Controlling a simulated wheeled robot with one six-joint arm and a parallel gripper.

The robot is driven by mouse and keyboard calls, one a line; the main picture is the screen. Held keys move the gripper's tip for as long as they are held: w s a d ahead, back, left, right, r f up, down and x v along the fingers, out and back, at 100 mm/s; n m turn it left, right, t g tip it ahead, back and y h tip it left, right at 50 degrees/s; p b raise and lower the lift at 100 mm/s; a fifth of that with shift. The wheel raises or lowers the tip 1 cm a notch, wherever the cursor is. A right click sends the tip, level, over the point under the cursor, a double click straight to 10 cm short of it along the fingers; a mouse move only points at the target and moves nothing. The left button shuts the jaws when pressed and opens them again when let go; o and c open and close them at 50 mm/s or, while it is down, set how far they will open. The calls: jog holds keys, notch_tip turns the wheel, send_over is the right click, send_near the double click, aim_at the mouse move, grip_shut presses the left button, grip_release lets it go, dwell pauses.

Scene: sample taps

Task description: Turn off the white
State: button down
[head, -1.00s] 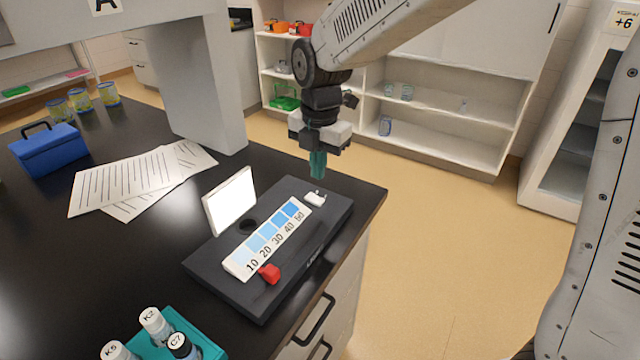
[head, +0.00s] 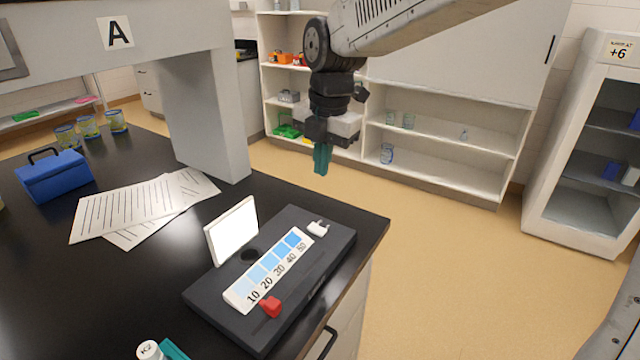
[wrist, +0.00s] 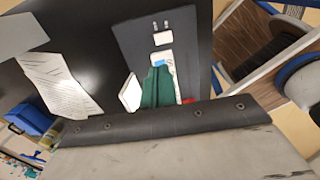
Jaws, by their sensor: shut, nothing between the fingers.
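A black device (head: 207,293) lies on the dark bench near its right edge. A small white block with short prongs (head: 318,228) sits at its far end; it also shows in the wrist view (wrist: 162,38). A bright white upright panel (head: 232,231) stands at the device's left side. A blue-shaded strip marked 10 to 50 (head: 268,269) lies along the top, with a red knob (head: 270,306) at its near end. My gripper (head: 321,172), with green fingers (wrist: 158,88), is shut and empty. It hangs in the air above and apart from the white block.
Printed sheets (head: 130,212), a blue toolbox (head: 55,176) and several jars (head: 88,127) are on the bench at left. A grey post (head: 205,115) rises behind the device. A white-capped bottle (head: 149,350) stands at the near edge. Floor (head: 440,260) at right is clear.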

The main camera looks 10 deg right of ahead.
aim_at(314, 226)
jog(key=f, duration=0.4)
jog(key=a+f, duration=0.1)
jog(key=f, duration=0.4)
jog(key=w+f, duration=0.1)
jog(key=f, duration=0.4)
jog(key=shift+w+a, duration=0.1)
jog(key=shift+a, duration=0.05)
